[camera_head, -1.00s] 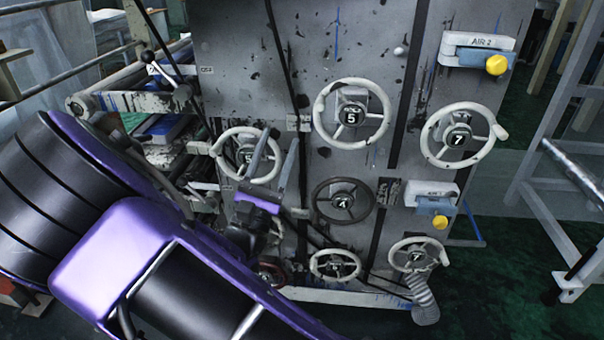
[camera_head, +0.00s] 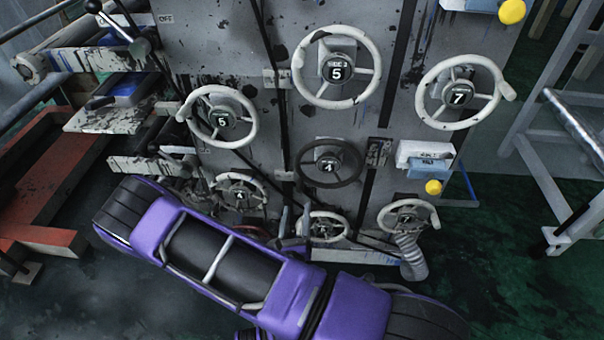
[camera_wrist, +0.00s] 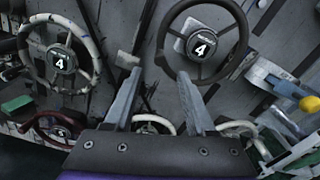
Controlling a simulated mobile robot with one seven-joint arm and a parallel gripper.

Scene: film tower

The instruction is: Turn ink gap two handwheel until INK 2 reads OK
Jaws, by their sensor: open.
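Several handwheels sit on the grey machine panel (camera_head: 290,140). The label naming ink gap two is too small to read, so I cannot tell which wheel it is. A dark-rimmed wheel numbered 4 (camera_head: 328,168) is at the middle; it shows in the wrist view (camera_wrist: 202,42) upper right. A lighter wheel numbered 4 (camera_head: 239,195) is lower left; it shows in the wrist view (camera_wrist: 60,60) at left. My gripper (camera_wrist: 158,75) is open and empty, its fingers apart, in front of the panel below and left of the dark wheel. I see no INK 2 reading.
Wheels numbered 5 (camera_head: 220,116) and 7 (camera_head: 459,95) stand higher. A low white wheel (camera_head: 325,227) is partly behind my arm. A yellow knob (camera_head: 433,187) sticks out at right. A red frame (camera_head: 40,238) stands left; dark floor is open in front of it.

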